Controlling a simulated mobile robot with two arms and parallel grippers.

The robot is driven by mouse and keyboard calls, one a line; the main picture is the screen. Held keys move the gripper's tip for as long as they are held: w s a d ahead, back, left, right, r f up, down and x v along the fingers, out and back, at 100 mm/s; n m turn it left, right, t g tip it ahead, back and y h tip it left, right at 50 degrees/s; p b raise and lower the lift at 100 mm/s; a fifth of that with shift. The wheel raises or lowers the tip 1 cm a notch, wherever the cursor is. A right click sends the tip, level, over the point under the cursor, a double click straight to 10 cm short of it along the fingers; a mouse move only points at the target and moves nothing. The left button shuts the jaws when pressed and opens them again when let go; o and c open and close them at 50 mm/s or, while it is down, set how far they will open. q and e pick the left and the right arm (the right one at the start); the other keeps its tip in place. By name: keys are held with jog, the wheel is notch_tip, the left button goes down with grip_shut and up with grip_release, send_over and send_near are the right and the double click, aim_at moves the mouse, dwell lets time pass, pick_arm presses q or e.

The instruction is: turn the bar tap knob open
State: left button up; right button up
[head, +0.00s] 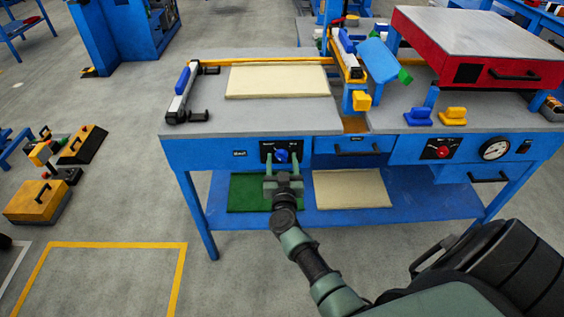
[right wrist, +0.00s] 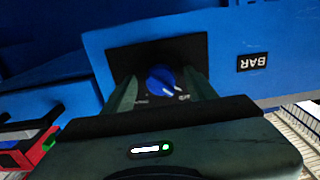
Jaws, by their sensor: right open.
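The blue bar tap knob (head: 281,155) sits on a black plate on the front of the blue bench. In the right wrist view the same knob (right wrist: 161,78) shows a white pointer mark, and a "BAR" label (right wrist: 252,62) is beside its plate. My right gripper (head: 282,165) is open in front of the knob. In the right wrist view its two fingers (right wrist: 161,94) stand one on each side of the knob, with gaps visible. Whether the fingertips reach past the knob is hard to tell. My left gripper is not in view.
A red knob (head: 443,152) and a round gauge (head: 495,149) are farther right on the bench front. A drawer (head: 350,160) is just right of the knob. A green mat (head: 245,192) and cream panel (head: 352,190) lie on the lower shelf. The left floor is partly clear.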

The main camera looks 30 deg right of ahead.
grip_shut()
jog(key=shift+m, duration=0.3)
jog(key=m+b, duration=0.1)
jog(key=m, duration=1.6)
jog(key=shift+w+a, duration=0.1)
jog(key=shift+m, duration=0.3)
dwell(0.5)
